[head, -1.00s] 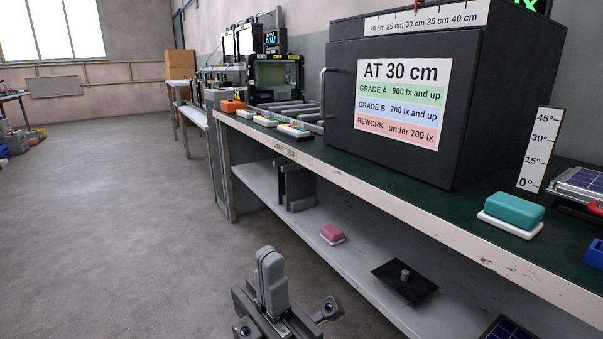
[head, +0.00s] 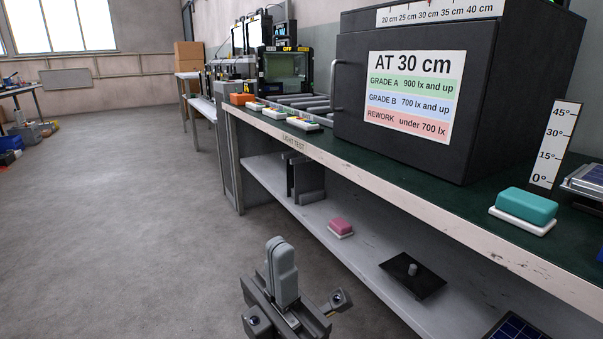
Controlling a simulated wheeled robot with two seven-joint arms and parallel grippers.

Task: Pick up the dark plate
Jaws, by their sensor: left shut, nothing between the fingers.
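The dark plate (head: 404,276) lies flat on the lower shelf of the bench, with a small grey knob (head: 412,269) standing up from its middle. My left gripper (head: 281,250) is at the bottom centre of the head view, in front of the shelf's edge and to the left of the plate. Its fingers are together with nothing between them, and it is clear of the plate. My right gripper does not show.
The lower shelf (head: 370,258) also holds a pink block on a white base (head: 340,227) and a blue solar panel (head: 515,329). The bench top (head: 440,192) overhangs it, carrying a dark test box (head: 420,90) and a teal block (head: 527,204). The floor (head: 130,220) at left is open.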

